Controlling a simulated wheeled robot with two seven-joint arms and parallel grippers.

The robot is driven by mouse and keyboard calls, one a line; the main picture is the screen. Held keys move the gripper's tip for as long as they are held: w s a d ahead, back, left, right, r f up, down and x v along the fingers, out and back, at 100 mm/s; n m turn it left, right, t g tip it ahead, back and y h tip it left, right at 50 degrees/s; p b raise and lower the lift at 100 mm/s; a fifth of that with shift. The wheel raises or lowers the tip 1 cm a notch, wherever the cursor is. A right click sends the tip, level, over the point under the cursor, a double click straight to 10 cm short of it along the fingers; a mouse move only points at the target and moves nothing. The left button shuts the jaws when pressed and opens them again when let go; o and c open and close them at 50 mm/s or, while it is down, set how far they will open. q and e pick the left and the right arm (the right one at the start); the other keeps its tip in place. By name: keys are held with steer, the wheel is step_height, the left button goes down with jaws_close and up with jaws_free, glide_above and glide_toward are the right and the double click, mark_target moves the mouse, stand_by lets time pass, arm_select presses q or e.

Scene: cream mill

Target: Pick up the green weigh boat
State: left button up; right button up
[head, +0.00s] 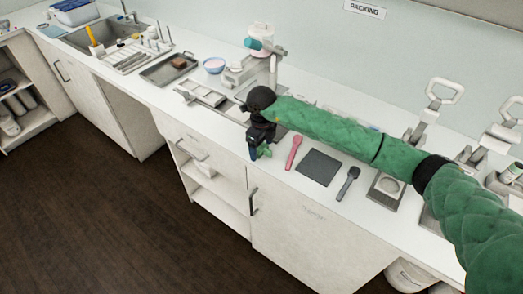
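The green weigh boat (265,151) is a small bright green piece at the front edge of the white counter, left of the pink spoon. My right gripper (257,151) points down at it, with its dark fingers right beside or around the boat. The gripper and wrist hide part of the boat. I cannot tell whether the fingers are open or shut on it. My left gripper is not in view.
Right of the gripper lie a pink spoon (294,152), a dark square mat (318,167) and a dark grey spoon (348,183). A scale-like device (386,188) stands farther right.

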mark_target(263, 153)
steer(key=c, duration=0.9)
steer(key=shift+r, duration=0.1)
steer(key=shift+r, duration=0.25)
steer(key=r, duration=0.4)
steer(key=shift+s+d, duration=0.2)
steer(key=shift+s, duration=0.05)
steer(key=s+d+r, duration=0.1)
steer(key=s+r, duration=0.1)
steer(key=s, duration=0.1)
steer(key=s+d+r, duration=0.2)
steer(key=s, duration=0.1)
steer(key=s+d+r+p, duration=0.1)
steer(key=s+d+r, duration=0.1)
steer(key=s, duration=0.2)
steer(key=shift+r, duration=0.15)
